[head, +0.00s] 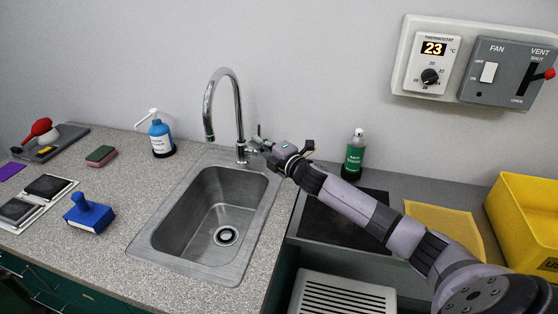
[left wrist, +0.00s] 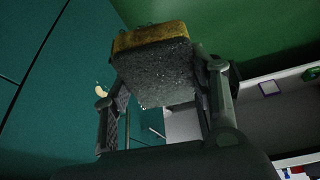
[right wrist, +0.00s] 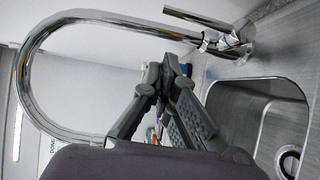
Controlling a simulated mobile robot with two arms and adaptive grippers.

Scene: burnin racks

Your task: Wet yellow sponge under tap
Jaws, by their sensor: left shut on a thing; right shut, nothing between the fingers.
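The yellow sponge (left wrist: 150,38) with its dark grey face (left wrist: 158,75) is in the left wrist view. My left gripper (left wrist: 165,72) is shut on it, a finger on each side. Bright drops cover the grey face and some hang below it. Neither the sponge nor my left gripper shows in the head view. The chrome tap (head: 239,108) stands behind the sink; no water stream shows at its spout. My right gripper (head: 258,141) is at the tap's base, beside the lever. In the right wrist view its fingers (right wrist: 170,72) are together and empty, and the tap (right wrist: 30,75) arches behind them.
The steel sink (head: 170,240) looks empty. A blue soap bottle (head: 160,138), a green and pink sponge (head: 101,156) and a blue stamp-like block (head: 89,214) stand left of it. A green bottle (head: 354,157), yellow cloth (head: 440,222) and yellow bin (head: 520,215) are at right.

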